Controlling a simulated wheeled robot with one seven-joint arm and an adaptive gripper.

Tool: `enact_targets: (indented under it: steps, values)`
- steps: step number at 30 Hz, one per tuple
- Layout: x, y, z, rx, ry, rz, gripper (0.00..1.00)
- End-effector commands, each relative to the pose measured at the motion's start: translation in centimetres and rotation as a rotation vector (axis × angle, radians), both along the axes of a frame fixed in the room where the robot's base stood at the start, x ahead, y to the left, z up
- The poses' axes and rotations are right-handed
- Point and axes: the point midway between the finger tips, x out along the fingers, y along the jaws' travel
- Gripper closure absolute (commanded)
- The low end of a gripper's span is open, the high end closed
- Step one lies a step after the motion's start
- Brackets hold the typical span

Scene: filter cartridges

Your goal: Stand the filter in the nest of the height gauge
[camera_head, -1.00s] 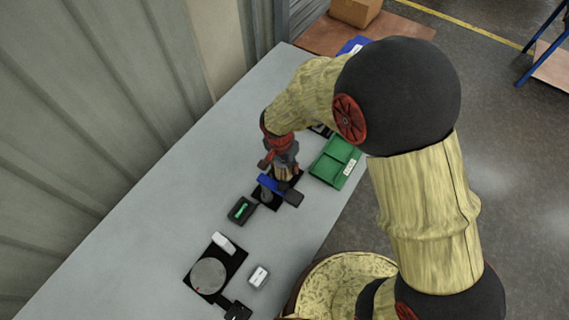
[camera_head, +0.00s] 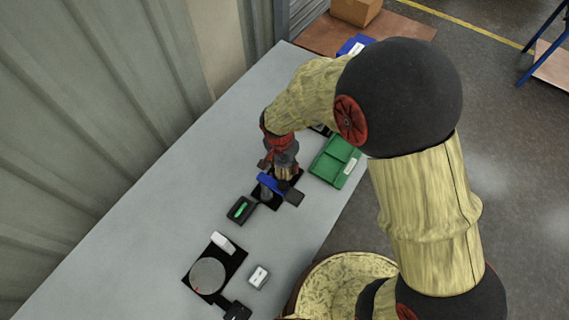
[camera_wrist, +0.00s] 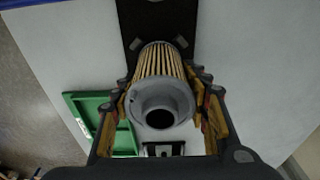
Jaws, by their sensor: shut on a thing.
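The filter is a pleated tan cartridge with a grey, holed end cap, seen in the wrist view (camera_wrist: 160,98) with that cap towards the camera. My gripper (camera_wrist: 160,92) is shut on it, one finger on each side. In the head view the filter (camera_head: 284,173) shows as a small tan patch under my gripper (camera_head: 285,165). The height gauge (camera_head: 268,184), with a blue part and a black base, is right at the filter. Its black plate (camera_wrist: 150,22) lies beyond the filter's far end in the wrist view. The nest is hidden, and I cannot tell whether the filter touches it.
A dark box with a green display (camera_head: 241,209) sits beside the gauge. A green tray (camera_head: 336,161) lies to the right. A black plate with a round grey disc (camera_head: 208,275) and a small white-topped block (camera_head: 259,276) are nearer. The grey table (camera_head: 150,225) is clear along the wall.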

Motion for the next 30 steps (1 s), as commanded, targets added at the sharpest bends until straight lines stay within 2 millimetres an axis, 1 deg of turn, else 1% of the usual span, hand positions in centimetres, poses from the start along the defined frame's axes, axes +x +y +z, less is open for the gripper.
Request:
enact_targets:
  steps: [6, 7, 9, 18, 25, 30]
  values:
    - [0.03, 0.02, 0.06, 0.001, -0.001, 0.000, 0.81]
    - [0.03, 0.02, 0.06, 0.001, -0.001, 0.000, 0.54]
    - [0.02, 0.01, 0.06, 0.001, -0.001, 0.000, 0.50]
    - [0.02, 0.01, 0.05, 0.000, 0.000, 0.000, 0.33]
    - [0.00, 0.00, 0.03, 0.000, 0.000, 0.000, 0.32]
    - [0.01, 0.00, 0.03, 0.000, 0.000, 0.000, 0.23]
